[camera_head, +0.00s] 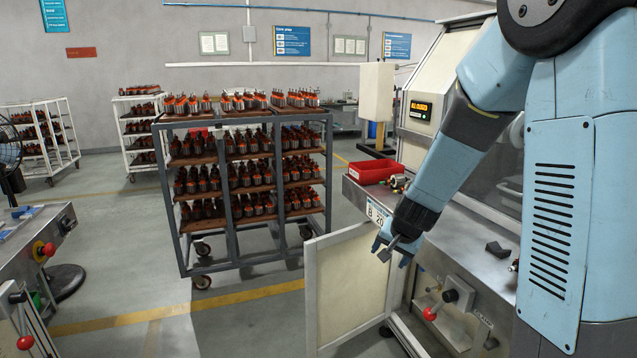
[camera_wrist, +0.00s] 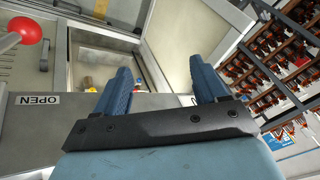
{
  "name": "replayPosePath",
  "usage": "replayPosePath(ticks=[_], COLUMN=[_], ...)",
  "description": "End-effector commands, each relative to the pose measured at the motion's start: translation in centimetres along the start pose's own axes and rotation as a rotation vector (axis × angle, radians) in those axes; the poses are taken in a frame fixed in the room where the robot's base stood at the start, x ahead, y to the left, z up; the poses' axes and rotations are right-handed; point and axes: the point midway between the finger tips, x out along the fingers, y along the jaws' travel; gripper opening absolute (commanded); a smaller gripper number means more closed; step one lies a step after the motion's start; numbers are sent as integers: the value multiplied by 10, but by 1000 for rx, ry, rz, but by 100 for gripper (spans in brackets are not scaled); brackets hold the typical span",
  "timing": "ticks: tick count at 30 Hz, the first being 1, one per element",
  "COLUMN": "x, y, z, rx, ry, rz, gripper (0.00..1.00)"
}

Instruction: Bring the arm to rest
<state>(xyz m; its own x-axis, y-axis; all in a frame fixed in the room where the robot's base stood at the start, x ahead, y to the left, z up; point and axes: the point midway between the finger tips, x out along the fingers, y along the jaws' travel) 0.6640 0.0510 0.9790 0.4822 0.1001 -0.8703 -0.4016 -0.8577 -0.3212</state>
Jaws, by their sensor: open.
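My arm reaches down from the right in the head view. My gripper (camera_head: 393,254) hangs in front of the machine bench (camera_head: 478,262), above the open cabinet door. In the wrist view my gripper (camera_wrist: 165,88) shows two blue fingers spread apart with nothing between them. The open cabinet door (camera_head: 333,290) is cream coloured with a grey frame. It also shows in the wrist view (camera_wrist: 185,35), behind the fingers. The fingers appear clear of it.
A grey wheeled rack (camera_head: 157,190) with several armatures stands left of the door. A red tray (camera_head: 372,172) and a dark block (camera_head: 497,249) lie on the bench. A red-knobbed lever (camera_head: 430,313) sticks out below. Floor is free between rack and left bench (camera_head: 25,250).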

Motion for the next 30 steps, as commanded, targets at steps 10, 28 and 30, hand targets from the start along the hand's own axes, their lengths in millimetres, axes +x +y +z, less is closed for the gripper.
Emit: replayPosePath(ticks=[10,28,30], x=[-104,-252,-266], y=[-4,48,57], z=[15,74,83], rx=[-153,-430,-457], ry=[-34,-16,-9], rz=[-91,-29,-4], gripper=[72,72,72])
